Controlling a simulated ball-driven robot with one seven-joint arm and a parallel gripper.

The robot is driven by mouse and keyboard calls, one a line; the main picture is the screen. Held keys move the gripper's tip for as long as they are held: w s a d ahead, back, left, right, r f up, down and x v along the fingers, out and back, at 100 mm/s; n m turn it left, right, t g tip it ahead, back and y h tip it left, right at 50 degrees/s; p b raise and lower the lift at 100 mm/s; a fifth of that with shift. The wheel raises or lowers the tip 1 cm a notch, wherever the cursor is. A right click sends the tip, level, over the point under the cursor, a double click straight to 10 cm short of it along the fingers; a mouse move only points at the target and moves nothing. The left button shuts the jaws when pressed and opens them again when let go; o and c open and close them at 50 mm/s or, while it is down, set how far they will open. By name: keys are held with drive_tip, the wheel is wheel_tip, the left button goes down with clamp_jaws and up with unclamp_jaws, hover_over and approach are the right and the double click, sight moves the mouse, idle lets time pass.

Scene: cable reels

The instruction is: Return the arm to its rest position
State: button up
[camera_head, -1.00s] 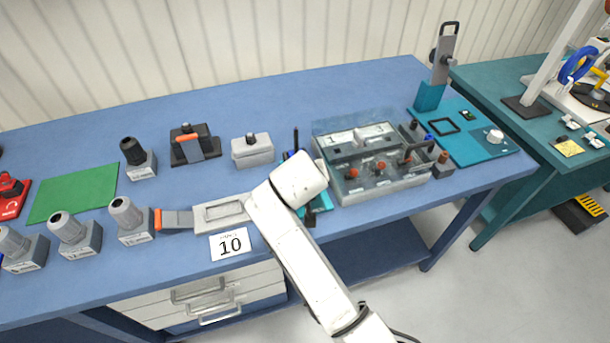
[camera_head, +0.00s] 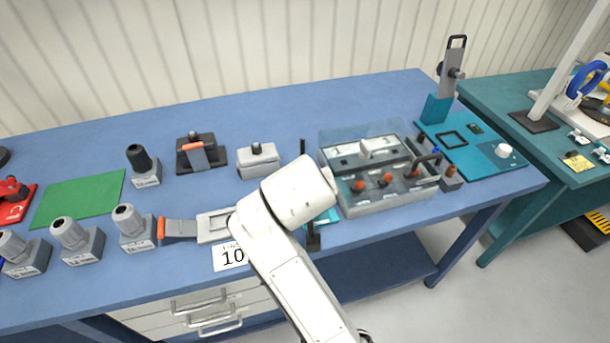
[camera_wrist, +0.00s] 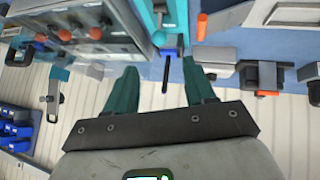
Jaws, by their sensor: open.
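My arm (camera_head: 296,265) is white and reaches up from the bottom over the front edge of the blue bench, with its elbow-like joint (camera_head: 298,190) above the bench. My gripper is hidden behind the arm in the head view. In the wrist view my gripper (camera_wrist: 160,88) shows two teal fingers, spread apart with nothing held between them. Beyond the fingers, the wrist view shows a blue and dark tool on a teal holder (camera_wrist: 172,20), apart from them.
The blue bench (camera_head: 250,110) holds a clear-covered box (camera_head: 385,190) right of my arm and a grey clamp (camera_head: 215,226) left of it. Several grey connectors stand farther left near a green mat (camera_head: 80,198). A teal bench (camera_head: 545,150) stands at the right.

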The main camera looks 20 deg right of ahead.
drive_tip(key=s+d+f+g+y, duration=0.1)
drive_tip(key=s+d+f+g, duration=0.1)
drive_tip(key=s+d+f, duration=0.45)
drive_tip(key=s+d+f+g, duration=0.2)
drive_tip(key=s+d+f, duration=0.2)
drive_tip(key=s+f, duration=0.5)
drive_tip(key=s+d+f+g+y, duration=0.1)
drive_tip(key=s, duration=0.8)
drive_tip(key=s+d+f+g, duration=0.1)
drive_tip(key=s+d+f, duration=0.1)
drive_tip(key=s, duration=0.7)
drive_tip(key=shift+d+f+m+g+y+b, duration=0.2)
drive_tip(key=shift+f+m+g+y+b, duration=0.1)
drive_tip(key=shift+m+y+b, duration=0.15)
drive_tip(key=shift+w, duration=0.1)
